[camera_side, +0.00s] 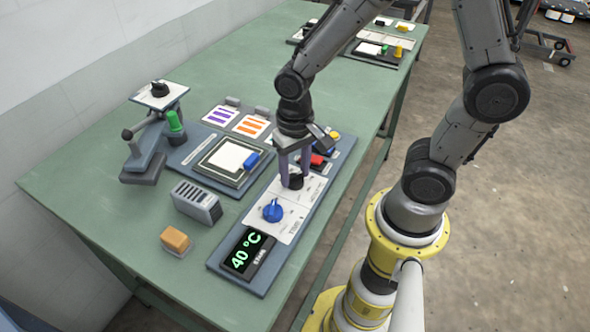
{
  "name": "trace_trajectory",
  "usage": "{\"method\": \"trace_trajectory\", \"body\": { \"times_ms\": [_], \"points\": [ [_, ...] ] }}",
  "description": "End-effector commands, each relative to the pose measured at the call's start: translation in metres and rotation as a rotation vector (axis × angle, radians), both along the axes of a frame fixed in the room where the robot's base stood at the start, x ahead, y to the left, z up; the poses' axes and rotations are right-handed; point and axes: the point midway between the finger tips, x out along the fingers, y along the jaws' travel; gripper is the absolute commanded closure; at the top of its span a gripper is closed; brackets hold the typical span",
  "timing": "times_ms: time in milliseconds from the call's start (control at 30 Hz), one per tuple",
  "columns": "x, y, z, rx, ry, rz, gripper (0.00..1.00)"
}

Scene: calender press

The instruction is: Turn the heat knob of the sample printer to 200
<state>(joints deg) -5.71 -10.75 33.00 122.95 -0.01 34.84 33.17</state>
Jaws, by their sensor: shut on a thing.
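The sample printer's control panel (290,222) lies along the right edge of the green table. Its display (249,254) reads 40 °C in green. A blue knob (272,210) sits on the white plate just beyond the display, untouched. Further along is a dark knob (295,182). My gripper (293,178) points down over this dark knob and is shut on it. The fingers partly hide the knob, so its pointer cannot be read. The dial labels are too small to tell which knob is heat.
Red and yellow buttons (333,136) sit behind my gripper on the panel. A framed white sheet with a blue handle (252,160), a press with a green handle (175,122), a grey vented box (197,203) and an orange block (175,240) stand left. The table's front left is clear.

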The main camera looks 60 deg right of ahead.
Motion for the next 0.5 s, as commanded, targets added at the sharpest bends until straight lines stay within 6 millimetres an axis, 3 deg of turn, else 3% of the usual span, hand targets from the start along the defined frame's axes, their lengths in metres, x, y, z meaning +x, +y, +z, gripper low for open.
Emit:
{"method": "trace_trajectory", "body": {
  "times_ms": [500],
  "points": [
    [0.0007, 0.0001, 0.0013, 0.000, -0.003, -0.489, 1.00]
  ]
}}
